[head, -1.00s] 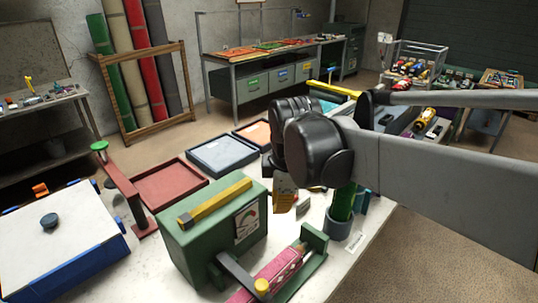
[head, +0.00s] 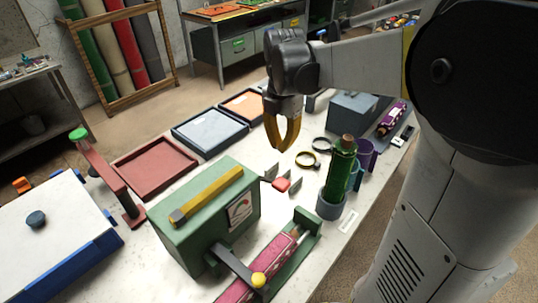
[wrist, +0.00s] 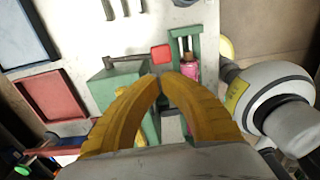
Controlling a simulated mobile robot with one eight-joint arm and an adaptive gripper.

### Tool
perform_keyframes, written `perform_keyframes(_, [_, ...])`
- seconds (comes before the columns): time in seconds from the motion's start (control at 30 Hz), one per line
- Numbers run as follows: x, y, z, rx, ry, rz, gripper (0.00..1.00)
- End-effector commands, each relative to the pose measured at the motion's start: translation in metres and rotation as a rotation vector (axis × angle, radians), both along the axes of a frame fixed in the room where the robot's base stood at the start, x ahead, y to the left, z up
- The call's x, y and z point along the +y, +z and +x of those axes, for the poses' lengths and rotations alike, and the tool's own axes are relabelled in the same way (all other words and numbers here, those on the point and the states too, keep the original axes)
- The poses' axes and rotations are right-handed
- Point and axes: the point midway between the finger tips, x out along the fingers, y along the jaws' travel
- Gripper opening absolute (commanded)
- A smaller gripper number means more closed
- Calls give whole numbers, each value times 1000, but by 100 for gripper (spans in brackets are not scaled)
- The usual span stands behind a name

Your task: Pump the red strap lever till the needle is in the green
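A green machine box (head: 205,225) with a yellow bar on top stands on the white table. A small gauge (head: 239,208) is on its side; its needle is too small to read. The red lever end (head: 281,184) sticks out beyond the box, low over the table. In the wrist view the red end (wrist: 160,53) sits on a dark rod from the box. My gripper (head: 281,150) has yellow fingers pointing down, above the red end and apart from it. In the wrist view the fingertips (wrist: 160,77) meet or nearly meet, with nothing between them.
A lever with a yellow knob (head: 258,280) and a pink roll (head: 262,262) are at the box's front. A green bottle (head: 340,172) stands in a grey cup to the right. Trays (head: 153,168) lie behind. A red post with green knob (head: 78,134) stands left.

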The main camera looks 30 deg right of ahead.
Motion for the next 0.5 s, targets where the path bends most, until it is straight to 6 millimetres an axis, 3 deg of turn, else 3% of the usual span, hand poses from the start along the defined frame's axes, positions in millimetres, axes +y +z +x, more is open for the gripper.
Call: perform_keyframes(0.5, [0,-102,0,0,-1,0,0])
